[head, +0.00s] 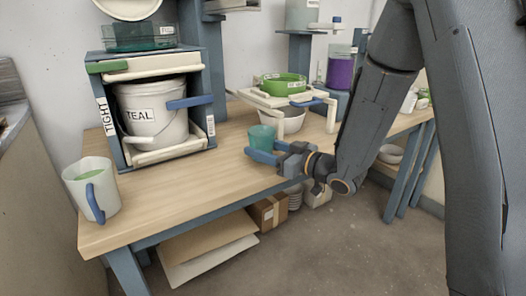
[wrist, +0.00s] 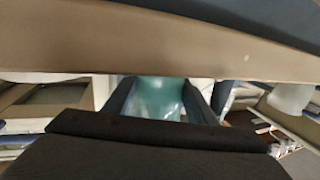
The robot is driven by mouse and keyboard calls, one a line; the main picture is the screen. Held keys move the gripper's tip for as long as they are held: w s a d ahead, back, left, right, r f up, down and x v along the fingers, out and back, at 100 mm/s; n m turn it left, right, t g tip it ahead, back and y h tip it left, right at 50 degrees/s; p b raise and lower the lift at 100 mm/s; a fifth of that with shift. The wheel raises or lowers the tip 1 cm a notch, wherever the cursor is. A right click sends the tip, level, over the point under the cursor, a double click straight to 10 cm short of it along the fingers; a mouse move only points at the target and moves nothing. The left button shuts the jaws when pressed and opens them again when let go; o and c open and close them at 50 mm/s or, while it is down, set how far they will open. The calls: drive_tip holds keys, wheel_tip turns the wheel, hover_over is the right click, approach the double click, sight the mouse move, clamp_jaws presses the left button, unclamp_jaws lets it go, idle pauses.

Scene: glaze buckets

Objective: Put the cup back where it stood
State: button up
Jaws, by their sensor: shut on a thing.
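A small teal cup (head: 262,136) is between the blue fingers of my gripper (head: 262,152), near the right front edge of the wooden table (head: 190,196). My gripper is shut on the cup, and the cup looks upright. In the wrist view the teal cup (wrist: 156,98) shows between the two dark fingers, its ends hidden. I cannot tell whether the cup touches the table or hangs above it.
A white jug (head: 75,205) with green contents stands at the table's left front. A bucket marked TEAL (head: 150,122) sits inside a frame marked TIGHT. A white stand (head: 262,98) with a green bowl (head: 284,84) is behind the cup. The front middle of the table is clear.

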drive_tip(key=shift+f, duration=0.4)
drive_tip(key=o, duration=1.3)
drive_tip(key=shift+o, duration=0.2)
drive_tip(key=shift+r, duration=0.2)
drive_tip(key=v, duration=1.2)
drive_tip(key=shift+p, duration=0.4)
drive_tip(key=shift+d, duration=0.1)
